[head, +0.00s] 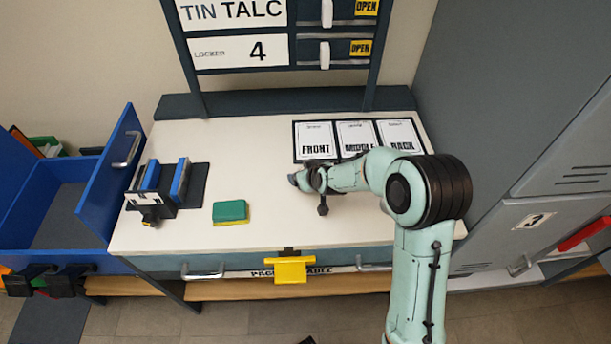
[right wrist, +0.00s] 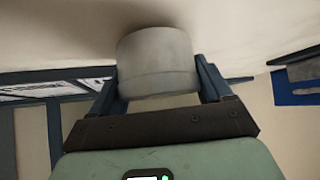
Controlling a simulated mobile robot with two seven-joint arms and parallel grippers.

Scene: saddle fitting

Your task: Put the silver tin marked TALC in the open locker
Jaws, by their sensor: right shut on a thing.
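My right gripper (head: 305,182) is low over the white table top, right of the table's middle. In the right wrist view it is shut on a plain silver-grey tin (right wrist: 158,62), with one finger on each side. No TALC marking shows on the side of the tin facing the camera. In the head view I cannot clearly tell the tin from the gripper. Whether the tin touches the table is unclear. Grey lockers (head: 515,110) stand at the right, one door marked 3.
The table (head: 260,150) holds a green-and-yellow sponge (head: 230,211), a black-and-blue holder (head: 165,185) and cards (head: 317,140) reading FRONT, MIDDLE and BACK. A sign board (head: 235,12) reads TIN TALC, LOCKER 4, OPEN. A blue drawer unit (head: 100,195) stands left. The table's front middle is clear.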

